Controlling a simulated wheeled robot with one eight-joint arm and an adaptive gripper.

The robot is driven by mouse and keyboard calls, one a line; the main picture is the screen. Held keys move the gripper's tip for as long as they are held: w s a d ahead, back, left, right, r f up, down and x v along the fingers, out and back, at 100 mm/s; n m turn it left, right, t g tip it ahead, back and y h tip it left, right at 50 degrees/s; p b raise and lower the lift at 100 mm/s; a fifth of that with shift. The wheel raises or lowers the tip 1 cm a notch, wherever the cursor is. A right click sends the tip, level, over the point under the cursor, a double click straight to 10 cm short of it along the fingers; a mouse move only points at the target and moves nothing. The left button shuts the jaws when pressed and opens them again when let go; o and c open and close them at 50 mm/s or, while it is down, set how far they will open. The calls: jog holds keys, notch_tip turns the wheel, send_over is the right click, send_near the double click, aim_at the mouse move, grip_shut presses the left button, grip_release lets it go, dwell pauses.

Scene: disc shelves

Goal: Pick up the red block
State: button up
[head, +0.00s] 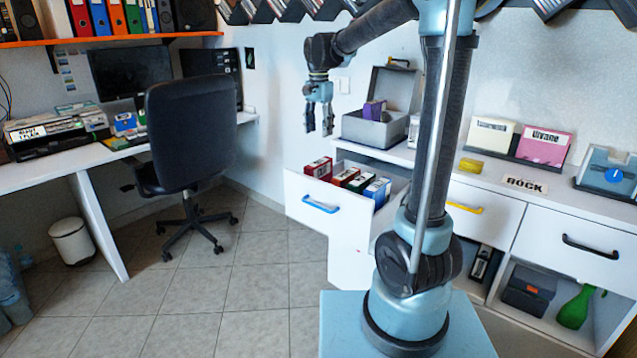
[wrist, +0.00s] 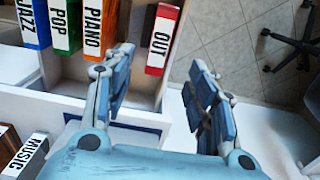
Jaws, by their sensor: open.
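The red block with the label OUT (wrist: 162,42) stands in an open white drawer (head: 300,190). It is the leftmost block in the head view (head: 318,168). To its right there stand an orange-red block labelled PIANO (wrist: 99,28), a green one labelled POP (wrist: 66,26) and a blue one labelled JAZZ (wrist: 35,22). A gap separates OUT from PIANO. My gripper (head: 318,124) is open and empty, pointing down above the drawer. In the wrist view the red block lies ahead of the spread fingers (wrist: 161,88), with nothing between them but drawer and floor.
A grey open box (head: 372,131) with a purple item stands on the white counter behind the drawer. A black office chair (head: 190,130) and a desk are at left. More drawers with yellow (head: 465,208) and black (head: 590,247) handles are shut at right.

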aim_at(319, 172)
notch_tip(319, 172, down, 17)
dwell(0.9)
jog(key=c, duration=1.1)
